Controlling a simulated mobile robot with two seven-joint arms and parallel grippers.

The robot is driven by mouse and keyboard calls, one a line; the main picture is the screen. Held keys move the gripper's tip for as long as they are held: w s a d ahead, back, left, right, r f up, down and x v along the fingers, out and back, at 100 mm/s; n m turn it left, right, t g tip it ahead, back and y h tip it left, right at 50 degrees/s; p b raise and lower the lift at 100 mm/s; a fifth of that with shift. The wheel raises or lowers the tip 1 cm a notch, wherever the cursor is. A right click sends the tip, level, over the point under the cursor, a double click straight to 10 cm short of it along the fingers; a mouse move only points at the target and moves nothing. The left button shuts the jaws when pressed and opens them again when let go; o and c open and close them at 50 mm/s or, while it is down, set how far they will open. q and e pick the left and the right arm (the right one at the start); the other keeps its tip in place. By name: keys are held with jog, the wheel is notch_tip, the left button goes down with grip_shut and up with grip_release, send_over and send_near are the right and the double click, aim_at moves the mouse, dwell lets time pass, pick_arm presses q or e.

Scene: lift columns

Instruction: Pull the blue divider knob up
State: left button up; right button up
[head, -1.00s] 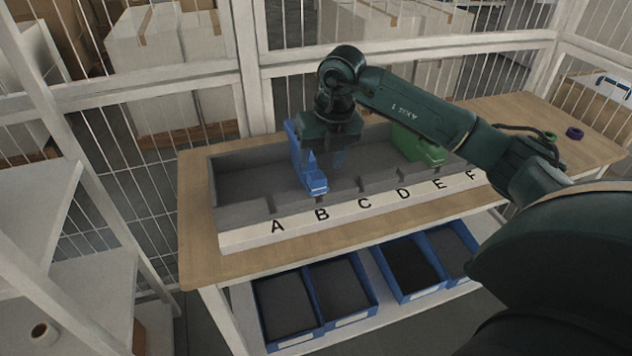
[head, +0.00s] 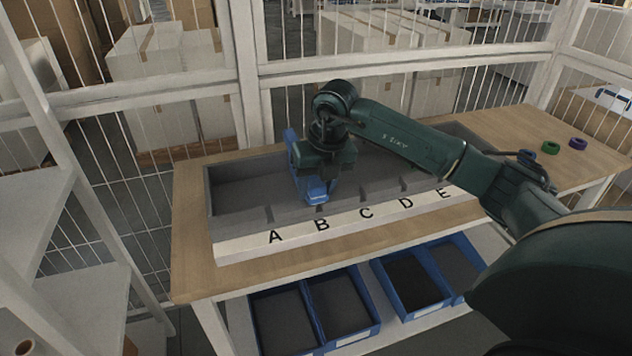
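The blue divider (head: 292,147) stands across the long grey tray (head: 240,195) at slot B, with its low blue front part (head: 316,189) near the tray's front edge. My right gripper (head: 324,184) is down over this front part and hides much of it. Its fingers point down and overlap the blue part in the picture. Whether they are open or closed on the knob, I cannot tell. My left gripper is not in view.
The tray's white front strip (head: 229,249) carries letters, A to E showing. Purple (head: 578,143), green (head: 550,147) and blue (head: 528,155) rings lie at the table's right. Blue bins (head: 378,329) sit on the shelf below. A wire fence stands behind.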

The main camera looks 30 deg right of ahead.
jog(key=c, duration=0.3)
jog(key=shift+r, duration=0.2)
jog(key=shift+w+r+p, duration=0.1)
jog(key=shift+r+p, duration=0.45)
jog(key=shift+r, duration=0.05)
jog(key=shift+r+p, duration=0.4)
jog(key=shift+r, duration=0.25)
jog(key=shift+c, duration=0.8)
jog(key=shift+f, duration=0.1)
jog(key=o, duration=0.8)
jog(key=shift+f, duration=0.1)
jog(key=shift+c, duration=0.2)
